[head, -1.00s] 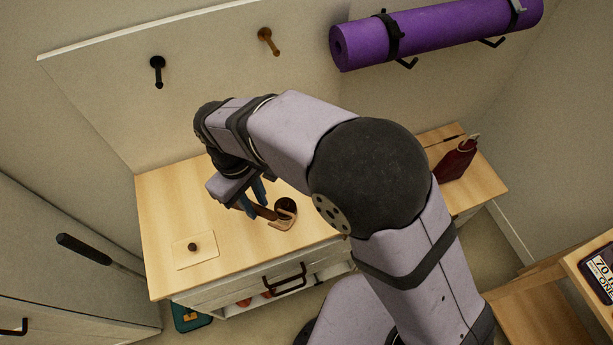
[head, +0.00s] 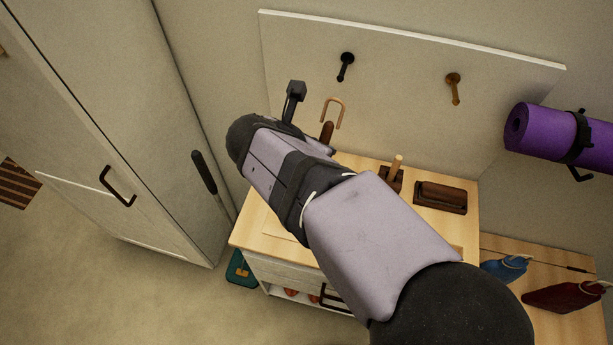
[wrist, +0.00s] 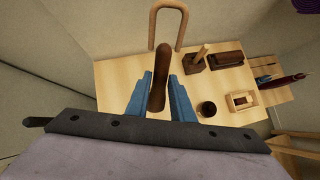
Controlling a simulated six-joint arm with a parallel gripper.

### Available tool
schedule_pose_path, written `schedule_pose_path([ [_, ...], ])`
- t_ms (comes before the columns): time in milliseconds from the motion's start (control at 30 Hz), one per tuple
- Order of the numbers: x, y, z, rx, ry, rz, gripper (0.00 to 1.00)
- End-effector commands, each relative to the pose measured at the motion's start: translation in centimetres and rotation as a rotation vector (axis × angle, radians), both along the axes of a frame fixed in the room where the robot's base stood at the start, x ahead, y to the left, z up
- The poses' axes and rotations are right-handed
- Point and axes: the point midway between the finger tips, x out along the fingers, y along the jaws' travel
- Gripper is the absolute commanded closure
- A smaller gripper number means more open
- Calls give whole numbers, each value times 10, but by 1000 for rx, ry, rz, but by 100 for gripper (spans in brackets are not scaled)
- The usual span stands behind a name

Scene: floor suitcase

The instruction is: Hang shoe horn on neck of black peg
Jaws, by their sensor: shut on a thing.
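The shoe horn has a brown body (head: 326,132) and a light tan U-shaped loop (head: 333,106) standing above it. In the wrist view the shoe horn (wrist: 158,82) rises between the blue fingers of my gripper (wrist: 161,80), which is shut on it. The loop shows beyond the fingertips, pointing away from my gripper. The black peg (head: 345,67) sticks out of the pale wall board, above and slightly right of the loop in the head view. Loop and peg are apart. My arm hides the fingers in the head view.
A brown wooden peg (head: 453,88) is right of the black one. Below, the wooden cabinet top (head: 262,226) carries a brush (head: 440,197) and other small items. A purple rolled mat (head: 550,135) hangs at the right. A tall cabinet stands at the left.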

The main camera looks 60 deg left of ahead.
Motion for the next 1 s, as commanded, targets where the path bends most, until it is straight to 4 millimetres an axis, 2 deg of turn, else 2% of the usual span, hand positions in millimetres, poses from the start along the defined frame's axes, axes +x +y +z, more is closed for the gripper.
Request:
schedule_pose_path([
  [100,10,-3,8,33,-62,122,100],
  [300,12,-5,8,86,-139,201,100],
  [1000,16,-1,8,125,-192,217,100],
])
